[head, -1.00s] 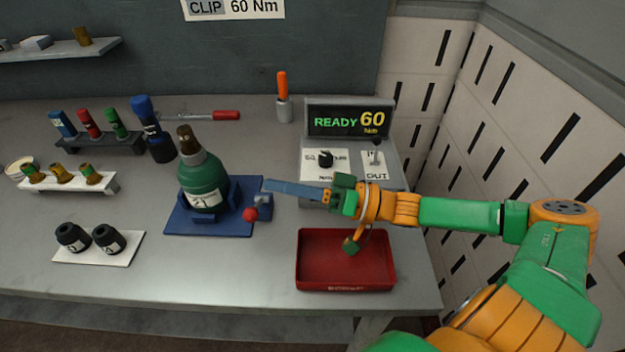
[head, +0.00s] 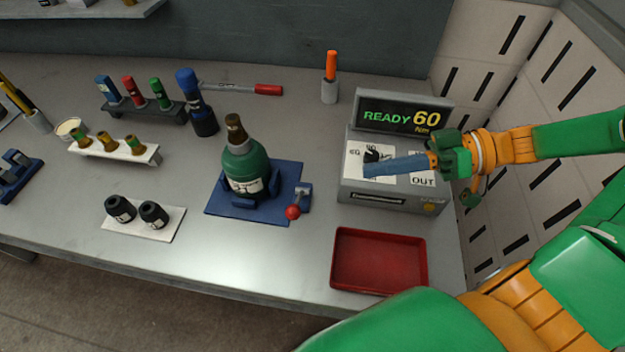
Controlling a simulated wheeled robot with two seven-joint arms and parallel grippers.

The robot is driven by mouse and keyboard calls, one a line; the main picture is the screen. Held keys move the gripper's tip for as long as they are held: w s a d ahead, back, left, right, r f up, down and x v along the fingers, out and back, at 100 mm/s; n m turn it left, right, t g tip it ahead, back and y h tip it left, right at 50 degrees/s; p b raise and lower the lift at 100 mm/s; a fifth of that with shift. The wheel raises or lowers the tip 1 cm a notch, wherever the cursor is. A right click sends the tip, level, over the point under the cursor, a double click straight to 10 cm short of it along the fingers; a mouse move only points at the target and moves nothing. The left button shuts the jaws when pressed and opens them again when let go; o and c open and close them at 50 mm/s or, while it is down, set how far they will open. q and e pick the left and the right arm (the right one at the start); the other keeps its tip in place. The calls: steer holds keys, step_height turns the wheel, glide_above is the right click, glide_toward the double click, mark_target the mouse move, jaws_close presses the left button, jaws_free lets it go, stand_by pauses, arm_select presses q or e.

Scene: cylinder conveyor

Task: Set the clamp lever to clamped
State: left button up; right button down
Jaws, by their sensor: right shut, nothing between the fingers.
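The clamp lever, a short grey arm with a red ball knob (head: 293,212), sits at the right edge of the blue clamp base (head: 225,207). Its knob points toward the front of the bench. The green bottle-shaped part (head: 243,170) with a brown top stands upright in the base's blue jaws. My right gripper (head: 368,169) has long blue-grey fingers, closed together and empty. They show in front of the control box top, right of the lever and apart from it. They hide part of the box's dial panel. My left gripper is not in view.
The control box (head: 385,197) carries a display (head: 404,118) reading READY 60. A red tray (head: 340,262) lies at the front right. Black sockets on a white plate (head: 172,229) stand at the left. The bench front between plate and tray is clear.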

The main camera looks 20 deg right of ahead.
mark_target(298, 202)
arm_select(q)
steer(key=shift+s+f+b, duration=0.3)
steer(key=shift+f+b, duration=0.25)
steer(key=shift+b, duration=0.05)
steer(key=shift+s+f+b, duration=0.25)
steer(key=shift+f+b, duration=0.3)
arm_select(e)
steer(key=w+a+f, duration=0.2)
steer(key=a+f, duration=0.3)
steer(key=a, duration=0.5)
steer(key=shift+a, duration=0.2)
steer(key=shift+f, duration=0.1)
